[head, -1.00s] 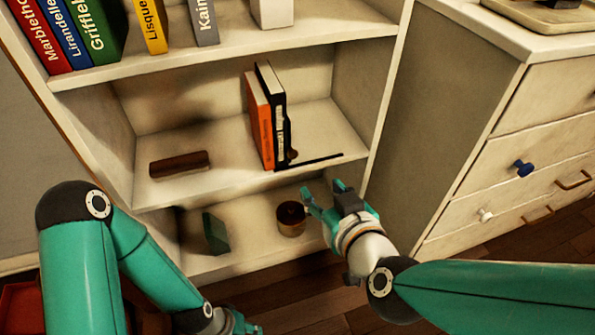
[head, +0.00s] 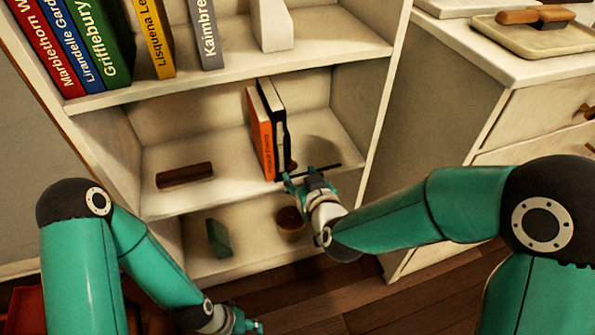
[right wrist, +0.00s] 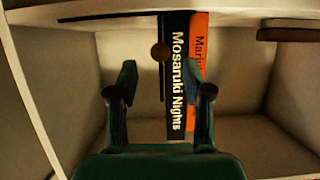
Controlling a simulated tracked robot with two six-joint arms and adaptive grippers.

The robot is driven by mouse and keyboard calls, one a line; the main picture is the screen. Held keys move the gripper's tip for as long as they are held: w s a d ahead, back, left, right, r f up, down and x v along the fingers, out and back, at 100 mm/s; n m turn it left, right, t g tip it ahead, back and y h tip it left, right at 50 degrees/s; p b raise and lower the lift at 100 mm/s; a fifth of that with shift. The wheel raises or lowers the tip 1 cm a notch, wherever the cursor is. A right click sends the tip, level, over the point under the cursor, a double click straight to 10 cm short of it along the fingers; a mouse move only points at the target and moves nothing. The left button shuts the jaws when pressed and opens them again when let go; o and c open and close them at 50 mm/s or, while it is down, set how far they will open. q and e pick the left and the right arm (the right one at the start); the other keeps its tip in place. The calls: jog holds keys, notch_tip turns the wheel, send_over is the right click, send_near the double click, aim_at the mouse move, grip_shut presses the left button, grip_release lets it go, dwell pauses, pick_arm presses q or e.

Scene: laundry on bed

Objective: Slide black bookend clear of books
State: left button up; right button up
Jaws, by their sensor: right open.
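The black bookend (head: 325,167) stands on the middle shelf, its thin base reaching right from the books and a round brown knob (head: 292,165) at its side. A black book, "Mosaruki Nights" (head: 272,110), and an orange book (head: 260,137) stand upright left of it. My right gripper (head: 303,177) is open in front of the bookend. In the right wrist view its fingers (right wrist: 159,80) lie either side of the bookend's thin upright (right wrist: 162,85) and knob (right wrist: 161,52); contact cannot be told. My left gripper (head: 243,322) is low, partly visible, its opening unclear.
A dark brown block (head: 184,175) lies left on the middle shelf. A green block (head: 218,239) and a round brown container (head: 291,224) are on the shelf below. The upper shelf (head: 340,50) is above. A white drawer cabinet (head: 540,105) stands right.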

aim_at(293, 168)
jog(key=shift+b+x, duration=0.3)
jog(key=shift+x, duration=1.75)
jog(key=shift+c, duration=0.3)
grip_shut()
